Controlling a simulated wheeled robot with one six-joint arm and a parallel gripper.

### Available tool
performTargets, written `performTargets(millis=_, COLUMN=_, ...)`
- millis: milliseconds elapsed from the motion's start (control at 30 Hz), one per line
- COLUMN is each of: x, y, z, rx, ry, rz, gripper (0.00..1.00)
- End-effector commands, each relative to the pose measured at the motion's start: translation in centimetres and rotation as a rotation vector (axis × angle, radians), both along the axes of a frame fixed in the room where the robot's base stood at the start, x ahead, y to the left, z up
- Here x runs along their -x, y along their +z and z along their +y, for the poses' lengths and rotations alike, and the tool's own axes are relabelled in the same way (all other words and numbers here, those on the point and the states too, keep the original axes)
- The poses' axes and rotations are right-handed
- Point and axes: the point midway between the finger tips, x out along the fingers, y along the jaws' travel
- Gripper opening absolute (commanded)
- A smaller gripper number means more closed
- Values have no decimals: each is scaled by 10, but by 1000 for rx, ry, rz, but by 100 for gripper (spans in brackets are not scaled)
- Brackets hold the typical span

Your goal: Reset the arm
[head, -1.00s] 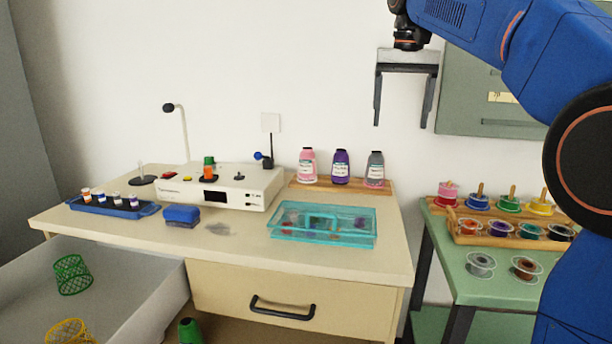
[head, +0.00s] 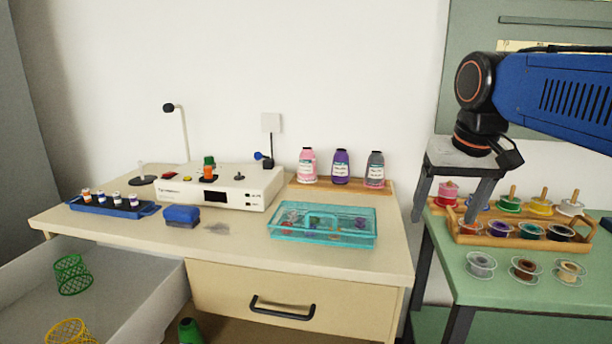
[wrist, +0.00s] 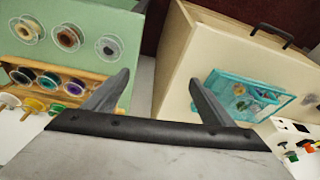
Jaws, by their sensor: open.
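My gripper (head: 445,207) is open and empty. In the head view it hangs at the right, in front of the gap between the cream desk and the green table, with its fingers pointing down. The right finger overlaps the left end of the wooden spool rack in the picture. In the wrist view its two fingers (wrist: 160,95) stand wide apart with nothing between them. My blue arm reaches in from the right edge.
The cream desk (head: 385,262) holds a teal tray (head: 320,238), a white machine (head: 225,190) and several bottles. The green table (head: 500,290) carries a wooden rack (head: 490,238) and several spools. A grey drawer (head: 130,290) with two baskets stands open at left.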

Motion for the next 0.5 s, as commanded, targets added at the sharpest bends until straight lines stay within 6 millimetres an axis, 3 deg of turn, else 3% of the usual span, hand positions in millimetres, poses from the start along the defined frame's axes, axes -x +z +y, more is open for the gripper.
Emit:
performTargets(millis=100, x=34, y=-37, z=-6, rx=4, ry=13, rz=-24, gripper=77)
performTargets(millis=500, x=125, y=-162, z=-17, rx=19, ry=57, rz=-98, gripper=77)
